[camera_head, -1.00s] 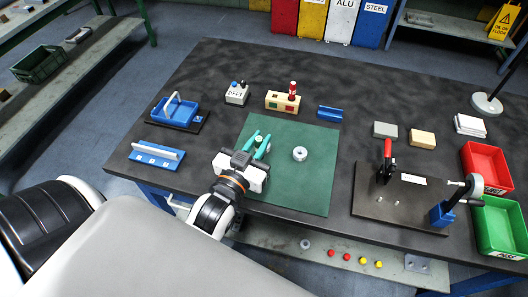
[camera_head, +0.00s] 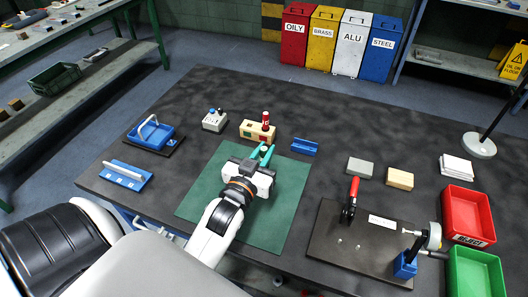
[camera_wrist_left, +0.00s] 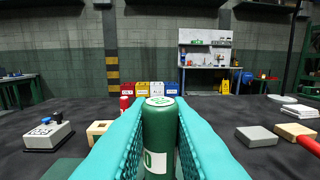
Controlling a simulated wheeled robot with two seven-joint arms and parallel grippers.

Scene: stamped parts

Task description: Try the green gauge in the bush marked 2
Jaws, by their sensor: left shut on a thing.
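The green gauge (camera_wrist_left: 158,138) is an upright green cylinder with a pale marked top and a white label. It stands between the teal fingers of my left gripper (camera_wrist_left: 160,108), which is shut on it. In the head view my left gripper (camera_head: 262,155) is over the green mat (camera_head: 208,188), in front of the beige gauge block (camera_head: 250,131). The block holds a red-topped gauge (camera_head: 265,119). The pale ring-shaped bush seen earlier on the mat is hidden now, apparently behind my gripper or arm. No mark 2 can be read. My right gripper is not in view.
A blue rack (camera_head: 127,172) and blue tray (camera_head: 155,133) lie left. A button box (camera_head: 215,120) and a blue V-shaped block (camera_head: 305,147) flank the gauge block. A dark fixture plate (camera_head: 345,257) with a red-handled clamp, and red (camera_head: 468,212) and green (camera_head: 477,272) bins, are right.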

